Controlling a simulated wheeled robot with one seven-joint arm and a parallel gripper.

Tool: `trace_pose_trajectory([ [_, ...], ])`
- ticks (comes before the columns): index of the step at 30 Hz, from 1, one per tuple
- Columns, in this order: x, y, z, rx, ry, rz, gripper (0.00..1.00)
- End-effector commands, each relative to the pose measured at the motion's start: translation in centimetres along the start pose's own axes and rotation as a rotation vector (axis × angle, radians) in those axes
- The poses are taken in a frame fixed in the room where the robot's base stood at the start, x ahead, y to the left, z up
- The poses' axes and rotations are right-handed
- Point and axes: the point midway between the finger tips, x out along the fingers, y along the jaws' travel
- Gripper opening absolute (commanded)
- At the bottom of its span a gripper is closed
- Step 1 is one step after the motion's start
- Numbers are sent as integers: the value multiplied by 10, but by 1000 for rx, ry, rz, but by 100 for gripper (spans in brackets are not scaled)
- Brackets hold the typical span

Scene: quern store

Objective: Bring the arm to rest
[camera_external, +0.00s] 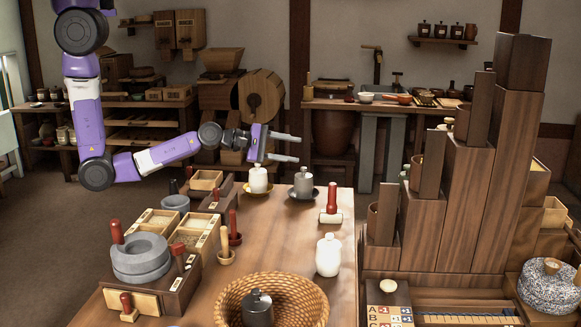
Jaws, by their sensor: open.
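My arm (92,130) is purple and dark grey and reaches in from the upper left, bent at a low elbow. My gripper (299,148) points to the right, its two pale fingers apart with nothing between them. It is above the far end of the wooden table (290,225). A white lidded jar (258,180) on a yellow saucer stands just below the gripper. A grey lidded jar (303,183) on a dark saucer stands to the right, below the fingertips. Neither jar appears touched.
A red-handled roller (331,205) and a white jar (328,256) stand along the table's right side. A wicker basket (230,303) holds a dark jar (257,308). A stone quern (140,258) sits front left. Tall wooden bins (455,205) rise at right.

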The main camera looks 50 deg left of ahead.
Motion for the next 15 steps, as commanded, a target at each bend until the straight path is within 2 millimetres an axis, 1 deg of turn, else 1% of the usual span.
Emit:
trace_pose_trajectory([
  [1,-15,1,-8,135,27,30,45],
  [2,-24,2,-13,221,44,48,45],
  [3,-37,4,-19,337,70,69,45],
  [5,-58,5,-27,510,112,93,45],
  [6,-74,6,-32,627,143,106,45],
  [8,-99,5,-39,802,192,116,45],
  [9,-117,5,-42,917,226,119,45],
  [11,-142,4,-46,1078,273,116,45],
  [12,-160,4,-47,1179,304,111,45],
  [14,-185,3,-48,1320,346,96,45],
  [15,-201,2,-47,1408,372,84,45],
])
